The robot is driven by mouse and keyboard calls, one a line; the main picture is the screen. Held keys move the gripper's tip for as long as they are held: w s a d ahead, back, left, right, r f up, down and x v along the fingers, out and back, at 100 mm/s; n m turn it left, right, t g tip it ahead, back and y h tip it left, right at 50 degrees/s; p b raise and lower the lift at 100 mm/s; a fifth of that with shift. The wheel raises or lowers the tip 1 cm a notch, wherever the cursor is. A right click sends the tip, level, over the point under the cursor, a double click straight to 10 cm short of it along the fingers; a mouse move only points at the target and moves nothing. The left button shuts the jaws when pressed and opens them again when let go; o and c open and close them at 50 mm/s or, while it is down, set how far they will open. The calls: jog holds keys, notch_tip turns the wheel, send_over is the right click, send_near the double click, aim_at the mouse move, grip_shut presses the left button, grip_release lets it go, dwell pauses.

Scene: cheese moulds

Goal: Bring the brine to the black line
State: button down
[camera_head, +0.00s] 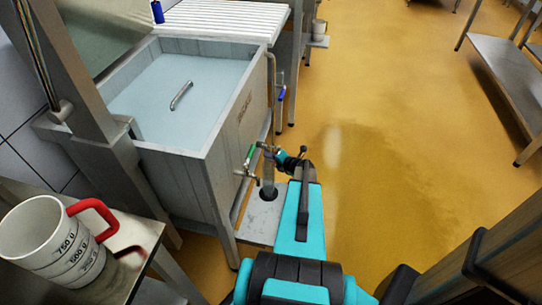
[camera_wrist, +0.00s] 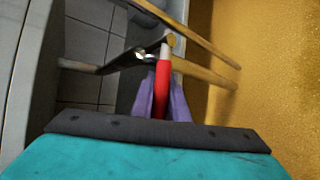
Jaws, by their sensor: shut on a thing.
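The brine is the pale blue liquid (camera_head: 165,100) in the grey tank (camera_head: 212,160) at upper left in the head view. I cannot make out a black line on the tank. My gripper (camera_head: 274,153) is at the tank's front right, near the pipework and a green-handled tap (camera_head: 249,156). In the wrist view its purple fingers (camera_wrist: 160,85) are shut around a red lever (camera_wrist: 162,90). The lever is hidden in the head view. A pale, clear vertical column (camera_head: 268,178) stands below the gripper, over a dark round drain hole (camera_head: 264,194); I cannot tell whether it is pipe or liquid.
A blue-handled valve (camera_head: 281,95) is on the tank's right side. A white measuring jug (camera_head: 45,245) with a red handle stands on a bench at lower left.

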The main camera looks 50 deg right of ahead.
jog(key=shift+w+r, duration=0.15)
jog(key=shift+r, duration=0.1)
jog(key=c, duration=1.7)
grip_release()
jog(key=shift+c, duration=0.2)
jog(key=shift+f, duration=0.15)
jog(key=shift+a, duration=0.1)
jog(key=p+v, duration=0.1)
jog(key=v, duration=1.3)
jog(key=shift+p, duration=0.35)
jog(key=shift+f, duration=0.1)
